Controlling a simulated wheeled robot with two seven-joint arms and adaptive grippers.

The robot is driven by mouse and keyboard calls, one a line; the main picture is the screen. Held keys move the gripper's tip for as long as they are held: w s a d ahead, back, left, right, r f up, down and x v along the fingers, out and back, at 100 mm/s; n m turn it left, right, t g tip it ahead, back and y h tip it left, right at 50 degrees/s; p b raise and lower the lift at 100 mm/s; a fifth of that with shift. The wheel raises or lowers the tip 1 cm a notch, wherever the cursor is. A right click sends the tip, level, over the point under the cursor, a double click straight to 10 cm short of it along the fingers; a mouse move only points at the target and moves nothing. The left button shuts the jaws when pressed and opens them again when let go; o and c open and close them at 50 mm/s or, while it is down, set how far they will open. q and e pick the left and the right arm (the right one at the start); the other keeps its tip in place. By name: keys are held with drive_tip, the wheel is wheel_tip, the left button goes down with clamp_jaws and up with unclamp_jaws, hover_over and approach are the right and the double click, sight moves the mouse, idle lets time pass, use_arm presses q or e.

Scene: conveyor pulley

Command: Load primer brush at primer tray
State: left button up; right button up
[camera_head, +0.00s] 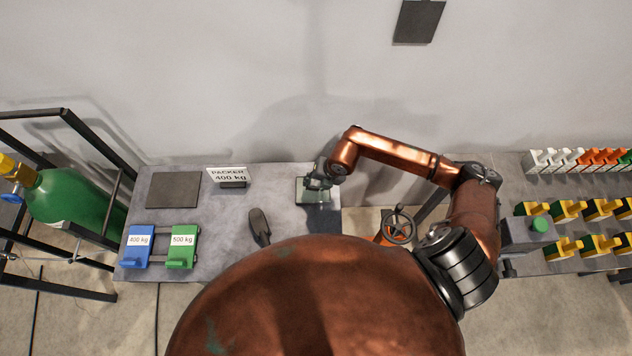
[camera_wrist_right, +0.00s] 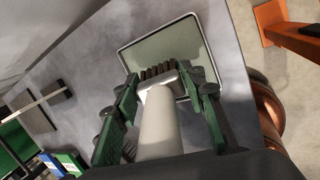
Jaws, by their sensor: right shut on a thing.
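The primer tray (camera_head: 312,196) is a shallow, light-rimmed tray with a grey-green inside, on the grey table below the wall. It also shows in the right wrist view (camera_wrist_right: 185,45). My right gripper (camera_head: 318,182) is over the tray. In the right wrist view its green fingers (camera_wrist_right: 160,110) are shut on the primer brush (camera_wrist_right: 158,125), which has a pale handle and brown bristles. The bristle end points at the tray and overlaps its near part. I cannot tell whether the bristles touch the tray surface. My left gripper is not in view.
A "PACKER 400 kg" sign (camera_head: 228,176), a dark plate (camera_head: 174,190), a dark tool (camera_head: 260,227), and blue (camera_head: 139,246) and green (camera_head: 182,246) holders stand on the table (camera_head: 220,215). A handwheel (camera_head: 397,228) is right of it.

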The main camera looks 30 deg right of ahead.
sight(318, 182)
drive_tip(key=shift+c, duration=0.6)
drive_tip(key=shift+f, duration=0.4)
idle(0.3)
drive_tip(key=shift+s+f, duration=0.1)
idle(1.1)
drive_tip(key=shift+r+p, duration=2.7)
drive_tip(key=shift+r, duration=0.9)
